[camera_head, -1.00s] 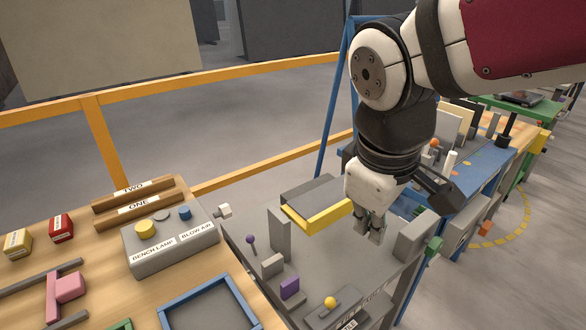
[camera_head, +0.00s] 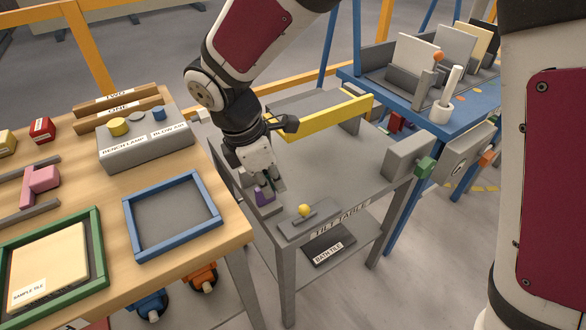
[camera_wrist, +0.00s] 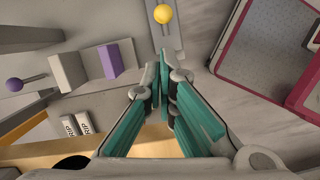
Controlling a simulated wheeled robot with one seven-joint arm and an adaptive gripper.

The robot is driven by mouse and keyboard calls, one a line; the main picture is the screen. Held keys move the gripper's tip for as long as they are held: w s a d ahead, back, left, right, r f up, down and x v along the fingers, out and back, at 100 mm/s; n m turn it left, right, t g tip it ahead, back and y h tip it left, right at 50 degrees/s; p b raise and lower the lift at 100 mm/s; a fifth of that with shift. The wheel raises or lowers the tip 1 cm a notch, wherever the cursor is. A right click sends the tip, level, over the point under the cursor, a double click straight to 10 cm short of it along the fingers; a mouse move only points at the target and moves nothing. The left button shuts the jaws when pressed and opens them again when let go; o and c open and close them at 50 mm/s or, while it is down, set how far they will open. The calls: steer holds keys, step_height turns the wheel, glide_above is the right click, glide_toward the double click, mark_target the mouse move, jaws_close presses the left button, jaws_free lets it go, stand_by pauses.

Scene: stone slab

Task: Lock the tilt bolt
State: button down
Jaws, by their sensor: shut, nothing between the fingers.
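The grey tilt table (camera_head: 340,175) carries a yellow ball knob (camera_head: 304,210) on a slotted plate at its front edge; the knob also shows in the wrist view (camera_wrist: 162,14). A purple block (camera_wrist: 110,60) stands beside a grey block (camera_wrist: 68,73) and a rod with a purple ball (camera_wrist: 14,85). I cannot tell which of these is the tilt bolt. My gripper (camera_head: 277,187) is shut and empty, pointing down over the table's left front, beside the purple block in the head view. In the wrist view my gripper's fingertips (camera_wrist: 165,68) lie between the purple block and the yellow knob. My gripper hides the grey block and purple ball in the head view.
A yellow bar (camera_head: 325,118) runs along the table's back. A grey upright block (camera_head: 408,157) with a green knob (camera_head: 425,167) is at its right. The wooden bench (camera_head: 110,190) with a button box (camera_head: 145,140) stands close at left. The table's middle is clear.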

steer(key=shift+f, duration=0.25)
steer(key=b+x, duration=0.2)
steer(key=x, duration=0.7)
steer(key=shift+d+f, duration=0.1)
steer(key=shift+f, duration=0.3)
steer(key=shift+w, duration=0.1)
steer(key=shift+w+d, duration=0.65)
steer(key=shift+d, duration=0.3)
steer(key=shift+w+d, duration=0.6)
steer(key=shift+d, duration=0.35)
steer(key=shift+r+p, duration=0.1)
steer(key=shift+p, duration=0.2)
steer(key=w+p+v, duration=0.1)
steer(key=p+v, duration=0.7)
steer(key=v, duration=0.2)
steer(key=shift+s, duration=0.55)
